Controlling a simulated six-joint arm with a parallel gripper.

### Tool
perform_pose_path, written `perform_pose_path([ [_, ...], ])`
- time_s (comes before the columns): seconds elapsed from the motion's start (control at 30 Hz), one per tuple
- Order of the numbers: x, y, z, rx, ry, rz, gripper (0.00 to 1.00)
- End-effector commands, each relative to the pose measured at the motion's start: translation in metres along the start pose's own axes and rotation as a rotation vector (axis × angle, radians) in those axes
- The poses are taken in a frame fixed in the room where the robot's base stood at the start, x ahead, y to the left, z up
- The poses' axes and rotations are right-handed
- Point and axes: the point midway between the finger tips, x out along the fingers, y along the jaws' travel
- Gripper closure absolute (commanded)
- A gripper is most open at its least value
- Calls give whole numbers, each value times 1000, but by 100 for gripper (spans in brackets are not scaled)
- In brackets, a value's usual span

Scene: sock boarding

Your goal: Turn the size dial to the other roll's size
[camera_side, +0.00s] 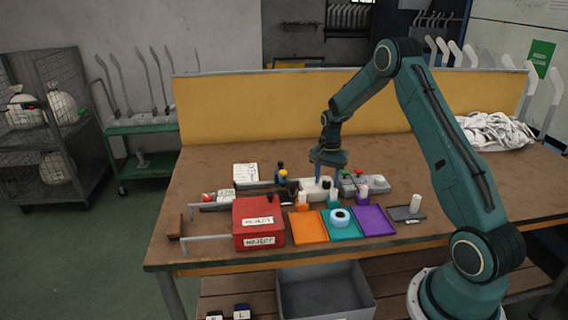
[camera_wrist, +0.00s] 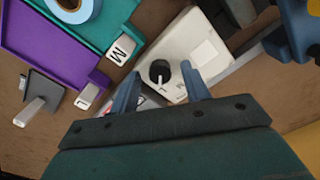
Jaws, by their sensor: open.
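The size dial is a black knob (camera_wrist: 159,71) with a white pointer, on a white box (camera_wrist: 188,47) in the wrist view. The box also shows in the side view (camera_side: 312,188). My gripper (camera_wrist: 160,72) is open, and its two blue fingers appear on either side of the knob in the wrist view. I cannot tell whether they touch it. In the side view my gripper (camera_side: 320,176) points down over the box. A light blue roll (camera_side: 341,216) lies on the teal tray (camera_side: 345,233); its edge shows in the wrist view (camera_wrist: 72,9). I see no second roll clearly.
An orange tray (camera_side: 309,229) and a purple tray (camera_side: 374,221) flank the teal one. White tabs marked M (camera_wrist: 121,49) and L (camera_wrist: 87,97) stand at the trays. A red box (camera_side: 258,222) is at left. A grey plate with a white peg (camera_side: 415,204) is at right.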

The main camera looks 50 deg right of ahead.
Motion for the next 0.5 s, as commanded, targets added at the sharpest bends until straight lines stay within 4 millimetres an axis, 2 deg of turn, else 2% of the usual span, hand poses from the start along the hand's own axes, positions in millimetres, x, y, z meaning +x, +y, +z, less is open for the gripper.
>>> perform_pose_path([
  [0.27,-17,0,0,0,2,-2,53],
  [0.5,-51,0,0,0,3,-3,53],
])
